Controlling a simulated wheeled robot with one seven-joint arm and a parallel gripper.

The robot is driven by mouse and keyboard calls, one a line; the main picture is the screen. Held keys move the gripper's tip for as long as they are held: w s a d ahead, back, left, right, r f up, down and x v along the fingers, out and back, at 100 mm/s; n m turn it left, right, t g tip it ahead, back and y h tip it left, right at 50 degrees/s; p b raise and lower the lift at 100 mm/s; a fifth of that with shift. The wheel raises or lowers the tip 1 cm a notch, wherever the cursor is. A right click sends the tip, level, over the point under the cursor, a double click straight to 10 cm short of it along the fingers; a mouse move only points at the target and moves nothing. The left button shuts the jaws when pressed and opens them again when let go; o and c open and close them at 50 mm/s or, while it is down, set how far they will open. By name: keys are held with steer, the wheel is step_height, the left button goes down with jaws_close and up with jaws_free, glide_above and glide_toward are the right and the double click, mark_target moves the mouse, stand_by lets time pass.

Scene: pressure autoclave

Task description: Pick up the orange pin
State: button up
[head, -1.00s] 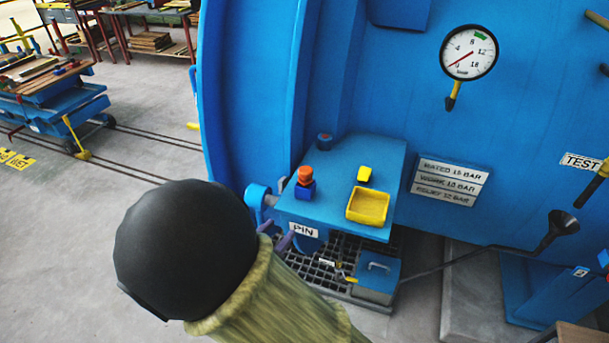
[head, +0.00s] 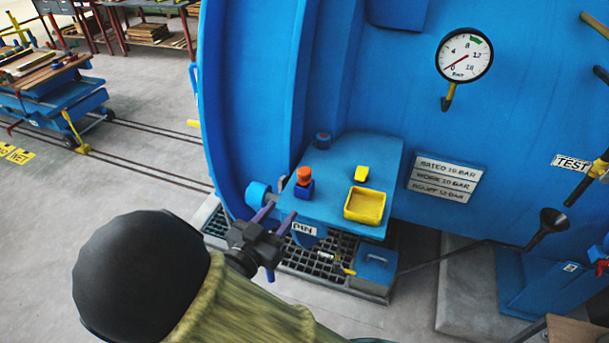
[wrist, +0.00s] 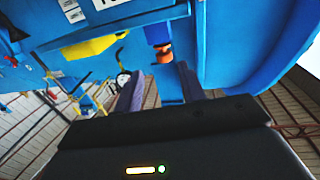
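The orange pin (head: 304,174) stands upright in a small blue block at the left front of the blue shelf (head: 340,160). In the wrist view the orange pin (wrist: 163,55) shows ahead, in line with the gap between my fingers. My gripper (head: 276,218) is open and empty, in front of the shelf's left front corner, nearer and lower in the picture than the pin. In the wrist view, my gripper's two purple-grey fingers (wrist: 162,84) stand apart with nothing between them. They do not touch the pin.
A yellow tray (head: 366,205) and a small yellow piece (head: 361,173) sit on the shelf right of the pin. A blue knob (head: 323,140) is at the back. A grating (head: 320,262) and blue box (head: 375,270) lie below. The tank wall (head: 400,110) rises behind.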

mark_target(303, 181)
steer(key=p+x, duration=0.2)
steer(key=x, duration=0.5)
steer(key=shift+w, duration=0.2)
steer(key=shift+w+d+r+p, duration=0.2)
steer(key=shift+w+p, duration=0.1)
steer(key=shift+p, duration=0.15)
steer(key=p+x, duration=0.2)
steer(key=x, duration=0.2)
steer(key=shift+w+f, duration=0.1)
steer(key=shift+w, duration=0.2)
steer(key=shift+c, duration=0.2)
steer(key=c, duration=0.7)
